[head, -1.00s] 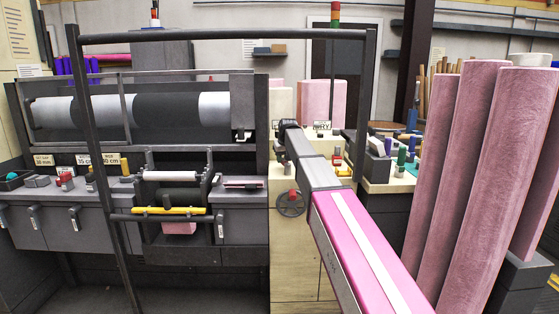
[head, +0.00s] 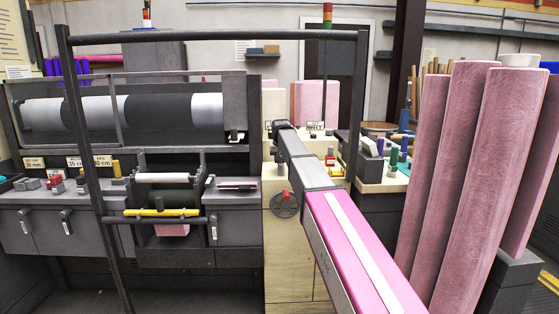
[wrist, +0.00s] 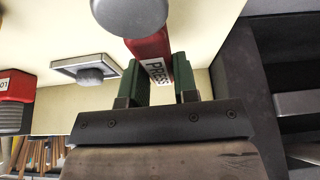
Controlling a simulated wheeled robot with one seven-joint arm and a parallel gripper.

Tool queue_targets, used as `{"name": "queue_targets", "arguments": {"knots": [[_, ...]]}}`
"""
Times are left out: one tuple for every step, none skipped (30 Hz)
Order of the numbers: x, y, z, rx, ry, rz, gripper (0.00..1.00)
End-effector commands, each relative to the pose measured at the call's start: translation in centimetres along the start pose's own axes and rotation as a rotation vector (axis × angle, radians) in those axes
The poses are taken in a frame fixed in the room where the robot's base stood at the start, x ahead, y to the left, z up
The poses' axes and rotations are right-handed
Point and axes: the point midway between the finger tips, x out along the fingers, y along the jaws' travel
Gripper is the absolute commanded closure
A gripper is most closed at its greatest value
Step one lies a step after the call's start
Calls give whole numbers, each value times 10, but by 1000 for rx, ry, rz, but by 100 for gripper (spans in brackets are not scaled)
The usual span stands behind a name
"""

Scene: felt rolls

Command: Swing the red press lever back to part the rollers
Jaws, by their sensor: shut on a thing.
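The red press lever (wrist: 151,50) shows in the wrist view, marked PRESS, with a round grey knob (wrist: 130,14) at its end. My gripper (wrist: 158,80) has its two green fingers on either side of the lever, shut on it. The large rollers (head: 95,118) lie behind the dark frame at left. A pale small roller (head: 162,178) sits above a dark one in the lower stand. I cannot tell whether any rollers touch.
Tall pink felt rolls (head: 490,180) stand close at right. A dark upright frame (head: 212,37) crosses in front of the machine.

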Motion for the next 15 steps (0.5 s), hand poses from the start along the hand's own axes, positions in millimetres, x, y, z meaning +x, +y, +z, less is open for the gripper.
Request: {"name": "queue_targets", "arguments": {"knots": [[0,0,0,0,-1,0,69],[0,0,0,-1,-1,0,60],[0,0,0,-1,-1,0,47],[0,0,0,-1,-1,0,47],[0,0,0,-1,-1,0,47],[0,0,0,-1,-1,-1,47],[0,0,0,-1,-1,-1,47],[0,0,0,-1,-1,-1,47],[0,0,0,-1,-1,-1,47],[0,0,0,-1,-1,-1,47],[0,0,0,-1,-1,-1,47],[-1,0,0,-1,-1,-1,47],[-2,0,0,-1,0,-1,47],[-4,0,0,-1,0,-1,47],[-7,0,0,-2,0,-1,47]]}}
